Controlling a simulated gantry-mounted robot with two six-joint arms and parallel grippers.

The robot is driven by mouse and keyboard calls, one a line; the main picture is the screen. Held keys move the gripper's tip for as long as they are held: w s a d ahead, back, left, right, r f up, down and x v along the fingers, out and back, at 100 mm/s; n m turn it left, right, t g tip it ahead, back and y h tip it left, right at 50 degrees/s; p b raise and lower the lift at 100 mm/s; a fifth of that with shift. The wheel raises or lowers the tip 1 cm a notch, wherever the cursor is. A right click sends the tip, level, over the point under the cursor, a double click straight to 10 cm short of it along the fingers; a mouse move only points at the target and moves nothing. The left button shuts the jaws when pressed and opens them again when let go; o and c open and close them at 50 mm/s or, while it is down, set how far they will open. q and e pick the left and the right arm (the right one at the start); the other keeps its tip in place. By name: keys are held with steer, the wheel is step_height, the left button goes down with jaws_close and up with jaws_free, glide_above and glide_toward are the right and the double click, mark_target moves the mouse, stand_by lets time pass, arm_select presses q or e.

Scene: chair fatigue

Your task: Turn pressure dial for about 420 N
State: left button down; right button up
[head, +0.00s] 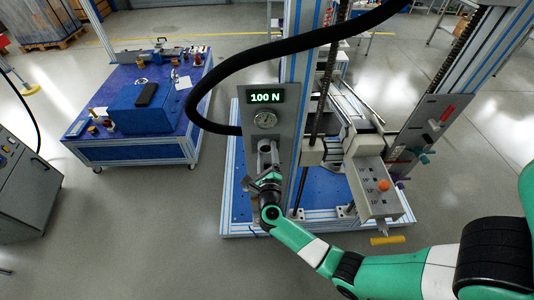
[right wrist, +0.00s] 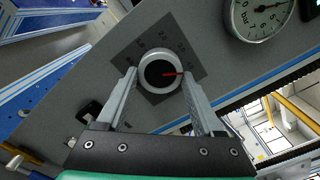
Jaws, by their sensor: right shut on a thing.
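The round pressure dial (right wrist: 160,76) has a pale rim, a dark centre and a red pointer mark aimed right in the right wrist view. It sits on a dark scale plate (right wrist: 188,50) with small numbers. My right gripper (right wrist: 160,82) has one finger on each side of the dial and is shut on it. In the head view my right gripper (head: 268,178) is at the lower part of the grey panel (head: 284,130), where the dial is not clearly seen. The green digital display (head: 265,97) reads 100 N. My left gripper is not in view.
A round gauge (head: 265,120) is below the display and also shows in the right wrist view (right wrist: 259,12). A thick black hose (head: 232,72) loops beside the panel. A blue table (head: 140,100) is at left.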

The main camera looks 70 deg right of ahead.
steer(key=o, duration=1.4)
steer(key=p+v, duration=0.1)
steer(key=v, duration=1)
steer(key=shift+s+a, duration=0.15)
steer(key=shift+a, duration=0.15)
